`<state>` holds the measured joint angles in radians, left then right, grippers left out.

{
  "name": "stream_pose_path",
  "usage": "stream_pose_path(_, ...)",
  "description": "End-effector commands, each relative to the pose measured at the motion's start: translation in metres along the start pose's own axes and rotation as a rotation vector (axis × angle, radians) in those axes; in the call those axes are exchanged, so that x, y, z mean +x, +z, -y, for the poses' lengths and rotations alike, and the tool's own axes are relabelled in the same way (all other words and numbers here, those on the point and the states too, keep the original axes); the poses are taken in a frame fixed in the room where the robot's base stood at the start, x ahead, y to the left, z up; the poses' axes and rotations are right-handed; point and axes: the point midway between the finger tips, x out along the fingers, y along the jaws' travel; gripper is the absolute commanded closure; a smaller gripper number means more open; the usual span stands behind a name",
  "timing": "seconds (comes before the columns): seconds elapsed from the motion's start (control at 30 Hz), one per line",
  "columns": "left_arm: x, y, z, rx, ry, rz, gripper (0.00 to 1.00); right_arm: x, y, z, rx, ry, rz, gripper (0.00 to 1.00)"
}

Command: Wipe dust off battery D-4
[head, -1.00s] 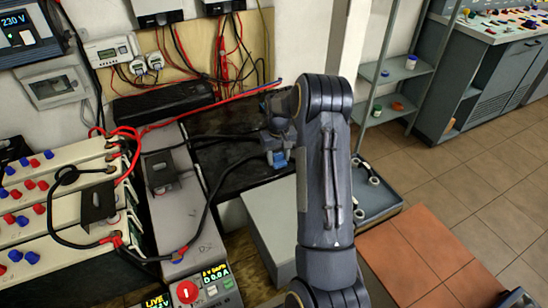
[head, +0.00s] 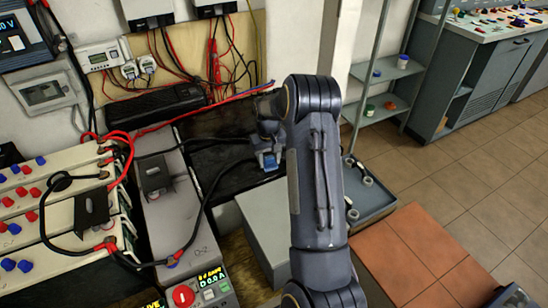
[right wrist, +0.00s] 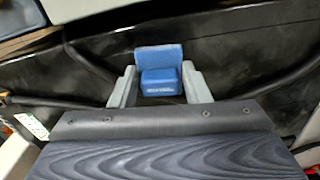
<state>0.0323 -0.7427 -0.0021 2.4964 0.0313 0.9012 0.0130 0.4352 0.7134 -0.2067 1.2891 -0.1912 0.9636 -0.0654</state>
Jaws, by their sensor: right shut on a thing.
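My right gripper (head: 268,160) reaches over the dusty black top of a battery (head: 218,160) at the middle of the head view. It is shut on a blue block-shaped wiping pad or cloth. In the right wrist view the blue pad (right wrist: 160,72) sits between the two grey fingertips, against or just above the dark surface (right wrist: 225,55); contact cannot be told. I cannot read a D-4 label on this black battery. My right forearm hides its right end. My left gripper is not in view.
A grey unit (head: 170,215) with cables and a red knob stands left of the black battery. White batteries (head: 75,215) with red and blue caps stand further left. Black cables cross near the gripper. A grey box (head: 265,235) and a tray (head: 375,200) lie on the near right side.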

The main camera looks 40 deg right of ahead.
Motion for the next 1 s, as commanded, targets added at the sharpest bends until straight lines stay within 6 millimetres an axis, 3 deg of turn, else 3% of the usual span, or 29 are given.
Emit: stream_pose_path(1.0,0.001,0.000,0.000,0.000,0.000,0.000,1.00,0.002,0.008,0.066,-0.003,-0.001,0.003,0.82)
